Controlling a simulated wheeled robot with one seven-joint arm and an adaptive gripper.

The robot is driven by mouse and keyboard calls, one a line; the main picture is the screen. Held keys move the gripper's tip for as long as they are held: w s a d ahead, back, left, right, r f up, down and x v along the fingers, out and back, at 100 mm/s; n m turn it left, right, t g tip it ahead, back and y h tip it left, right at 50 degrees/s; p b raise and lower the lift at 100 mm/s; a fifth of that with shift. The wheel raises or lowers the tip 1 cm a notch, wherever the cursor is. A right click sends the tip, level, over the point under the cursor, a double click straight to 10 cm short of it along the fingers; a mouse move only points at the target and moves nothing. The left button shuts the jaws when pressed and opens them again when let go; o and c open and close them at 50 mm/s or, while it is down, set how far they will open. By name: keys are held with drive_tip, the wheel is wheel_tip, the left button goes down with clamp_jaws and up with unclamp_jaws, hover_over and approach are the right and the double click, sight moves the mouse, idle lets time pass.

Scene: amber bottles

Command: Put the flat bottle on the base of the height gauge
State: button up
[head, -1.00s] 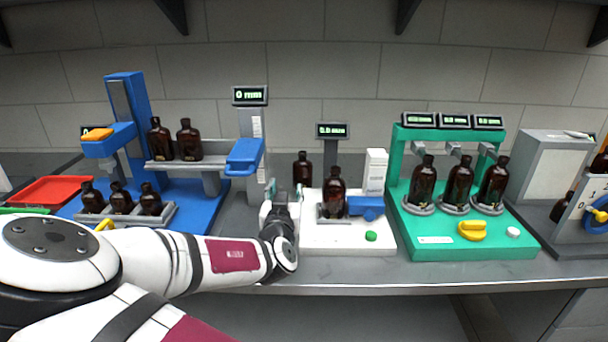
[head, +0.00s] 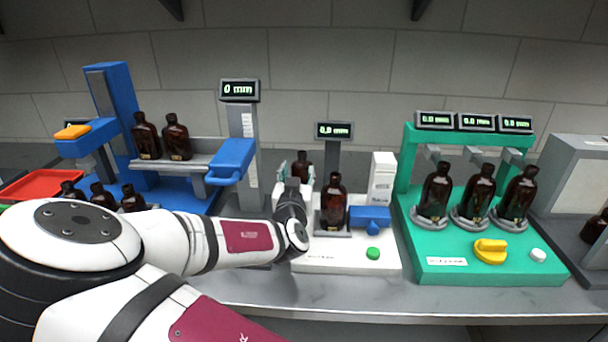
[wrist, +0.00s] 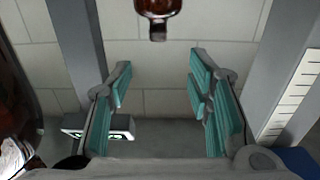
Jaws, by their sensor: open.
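My gripper (head: 296,174) is open, its teal-padded fingers reaching past the left side of the white tester toward the bottle behind it. That dark amber bottle (head: 302,160) stands upright, its lower part hidden; I cannot tell from its shape whether it is the flat one. In the wrist view, which looks upside down, a bottle (wrist: 157,14) shows beyond the open fingertips (wrist: 160,75), in line with the gap and not between them.
The white tester (head: 320,262) holds an upright bottle (head: 333,203) close to my gripper's right; a green stand (head: 490,270) with three bottles is farther right. A blue stand (head: 108,100) with several bottles and a red tray (head: 40,185) are left. The front counter strip (head: 400,300) is clear.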

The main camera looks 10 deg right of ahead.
sight(302, 155)
drive_tip(key=x, duration=0.7)
drive_tip(key=shift+w+f, duration=0.1)
drive_tip(key=shift+w, duration=0.05)
drive_tip(key=x, duration=0.4)
drive_tip(key=shift+d+f, duration=0.2)
drive_tip(key=shift+f, duration=0.05)
drive_tip(key=shift+w+d, duration=0.15)
drive_tip(key=shift+w, duration=0.4)
clamp_jaws()
